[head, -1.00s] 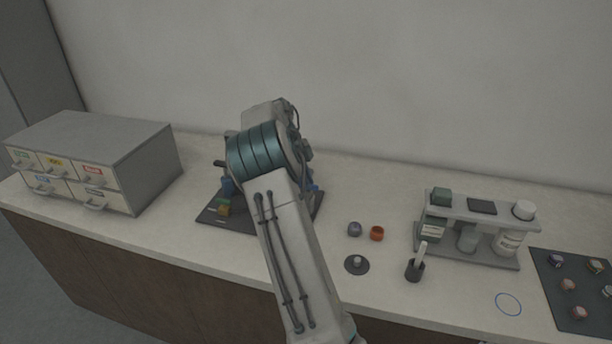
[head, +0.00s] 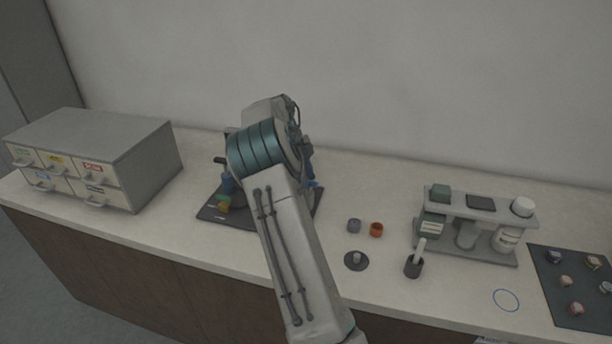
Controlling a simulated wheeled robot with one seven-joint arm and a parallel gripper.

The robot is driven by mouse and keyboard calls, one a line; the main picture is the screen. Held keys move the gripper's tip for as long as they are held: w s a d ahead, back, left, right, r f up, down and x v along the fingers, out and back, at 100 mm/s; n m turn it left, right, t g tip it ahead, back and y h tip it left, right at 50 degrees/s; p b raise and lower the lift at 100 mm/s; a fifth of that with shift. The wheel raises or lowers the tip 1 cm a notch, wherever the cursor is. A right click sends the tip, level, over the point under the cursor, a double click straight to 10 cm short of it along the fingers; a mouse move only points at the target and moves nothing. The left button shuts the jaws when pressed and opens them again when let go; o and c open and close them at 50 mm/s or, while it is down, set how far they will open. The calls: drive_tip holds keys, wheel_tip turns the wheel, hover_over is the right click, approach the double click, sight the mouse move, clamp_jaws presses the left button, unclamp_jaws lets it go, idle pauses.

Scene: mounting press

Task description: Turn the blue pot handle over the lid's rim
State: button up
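The mounting press stands on a dark mat (head: 212,215) at the left middle of the bench, mostly hidden behind my arm. I cannot tell which of these is the pot handle, and the lid's rim is hidden. My gripper is hidden behind my own arm, over or near the press. Whether it is open or touches anything does not show.
A drawer cabinet (head: 135,155) stands at the left. Right of my arm are a grey cup (head: 353,226), an orange ring (head: 376,229), a dark disc with a knob (head: 356,261), a brush holder (head: 413,267), a bottle rack (head: 470,250) and a dark sample mat (head: 560,300). The bench between is clear.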

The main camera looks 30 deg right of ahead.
drive_tip(key=p+v, duration=0.1)
drive_tip(key=v, duration=1.2)
drive_tip(key=shift+w+r, duration=0.15)
drive_tip(key=shift+r, duration=0.2)
drive_tip(key=s+a+r+n+t+y, duration=0.1)
drive_tip(key=s+a+r+n+t, duration=0.2)
drive_tip(key=s+n, duration=0.4)
drive_tip(key=s+a+r+n+t+y, duration=0.1)
drive_tip(key=s+a+r+n+y, duration=0.1)
drive_tip(key=s+a+r+n, duration=0.35)
drive_tip(key=s+a+f+n+t, duration=0.1)
drive_tip(key=s+a+f+n, duration=0.2)
drive_tip(key=s, duration=0.5)
drive_tip(key=s+a+f+n+t, duration=0.1)
drive_tip(key=s+a+f+n, duration=0.3)
drive_tip(key=s+n, duration=0.3)
drive_tip(key=s+a+f+n, duration=0.3)
drive_tip(key=s+a+n, duration=0.2)
drive_tip(key=s, duration=0.3)
drive_tip(key=shift+s+f+n+t, duration=0.3)
drive_tip(key=shift+f+n+t, duration=0.1)
drive_tip(key=shift+n, duration=0.25)
